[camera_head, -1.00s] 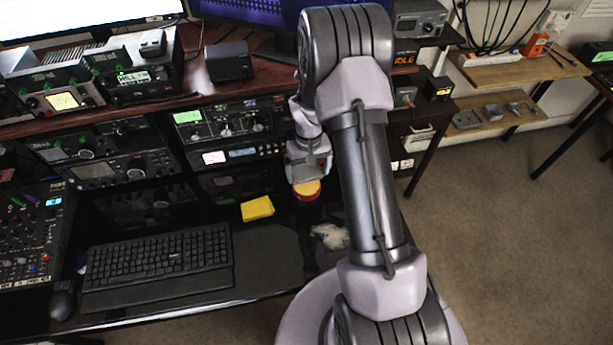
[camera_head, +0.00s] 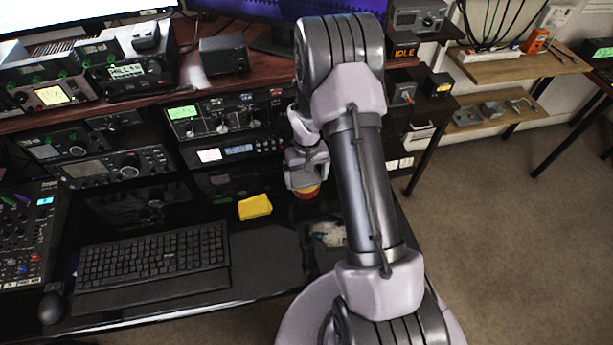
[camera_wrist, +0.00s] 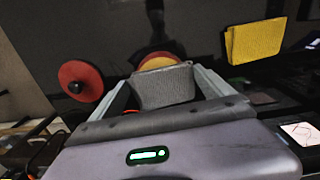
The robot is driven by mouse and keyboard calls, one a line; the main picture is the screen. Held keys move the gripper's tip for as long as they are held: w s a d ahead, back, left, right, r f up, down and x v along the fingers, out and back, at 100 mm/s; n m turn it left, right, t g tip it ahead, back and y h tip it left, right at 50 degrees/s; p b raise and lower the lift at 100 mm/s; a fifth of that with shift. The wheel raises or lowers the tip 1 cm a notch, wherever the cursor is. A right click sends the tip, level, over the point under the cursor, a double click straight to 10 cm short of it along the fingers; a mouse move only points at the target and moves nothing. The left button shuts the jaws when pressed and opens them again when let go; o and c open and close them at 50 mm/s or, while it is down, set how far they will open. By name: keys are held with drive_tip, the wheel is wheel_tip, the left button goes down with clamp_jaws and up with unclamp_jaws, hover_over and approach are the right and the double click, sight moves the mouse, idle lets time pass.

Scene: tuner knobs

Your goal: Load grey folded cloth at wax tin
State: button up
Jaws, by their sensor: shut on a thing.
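My gripper (camera_wrist: 165,85) is shut on the grey folded cloth (camera_wrist: 165,90), which hangs between the fingers in the wrist view. The wax tin (camera_wrist: 158,60), round with a red rim and yellow wax, lies just beyond the cloth's edge and is partly covered by it. I cannot tell whether cloth and tin touch. In the head view my gripper (camera_head: 306,180) is right over the tin (camera_head: 307,193), hiding most of it; the cloth is hard to make out there. A red disc with a black knob (camera_wrist: 80,83), perhaps a lid, lies left of the tin in the wrist view.
A yellow folded cloth (camera_head: 255,207) lies on the dark desk left of the tin. A crumpled pale cloth (camera_head: 330,234) lies nearer me, by my arm. A keyboard (camera_head: 153,259) is at left, and radio units (camera_head: 224,118) stand behind.

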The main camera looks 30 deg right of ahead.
sight(307, 178)
drive_tip(key=shift+s+f+b, duration=0.1)
drive_tip(key=shift+f+b, duration=0.45)
drive_tip(key=shift+f, duration=0.05)
idle(1.3)
drive_tip(key=shift+r, duration=0.1)
wheel_tip(307, 178, up, 7)
drive_tip(key=p, duration=0.4)
drive_tip(key=shift+p, duration=0.4)
